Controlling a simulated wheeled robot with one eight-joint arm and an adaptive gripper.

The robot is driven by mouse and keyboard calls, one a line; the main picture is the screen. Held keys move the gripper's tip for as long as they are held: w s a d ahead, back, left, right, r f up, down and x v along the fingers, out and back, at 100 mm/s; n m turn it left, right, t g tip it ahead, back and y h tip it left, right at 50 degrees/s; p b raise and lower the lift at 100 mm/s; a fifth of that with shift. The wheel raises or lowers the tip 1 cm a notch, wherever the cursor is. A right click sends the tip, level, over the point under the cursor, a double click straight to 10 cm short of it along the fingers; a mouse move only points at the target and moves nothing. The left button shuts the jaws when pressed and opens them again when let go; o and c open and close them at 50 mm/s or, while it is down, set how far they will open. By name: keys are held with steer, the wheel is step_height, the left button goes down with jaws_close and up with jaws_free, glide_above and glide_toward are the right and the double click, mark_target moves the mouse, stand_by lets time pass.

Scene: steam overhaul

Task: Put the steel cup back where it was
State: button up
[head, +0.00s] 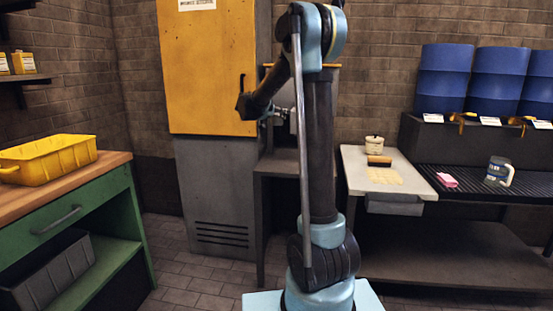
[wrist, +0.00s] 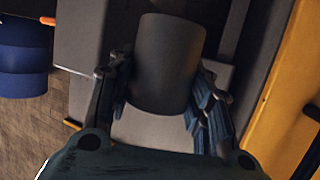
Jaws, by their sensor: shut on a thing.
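The steel cup (wrist: 167,62) is a dark grey cylinder in the wrist view. My gripper (wrist: 163,95) is shut around its sides, with one finger on the left and one on the right. The cup is held up in front of a grey surface; the wrist view does not show clearly how high. In the head view my gripper (head: 277,118) is beside the yellow cabinet door, partly hidden by my own arm. The cup is mostly hidden there or too small to make out.
A tall cabinet (head: 212,80) with a yellow door stands behind the gripper, and a dark grey stand (head: 277,163) is below it. At right, a pale table (head: 407,182) holds a small pot (head: 374,145). A black rack (head: 455,182) carries a mug (head: 498,171) and pink cloth (head: 447,180).

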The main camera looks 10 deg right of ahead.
step_height(320, 180, down, 21)
steer(key=shift+r, duration=0.1)
stand_by(0.5)
steer(key=o, duration=1.4)
steer(key=shift+c, duration=0.2)
steer(key=shift+a, duration=0.1)
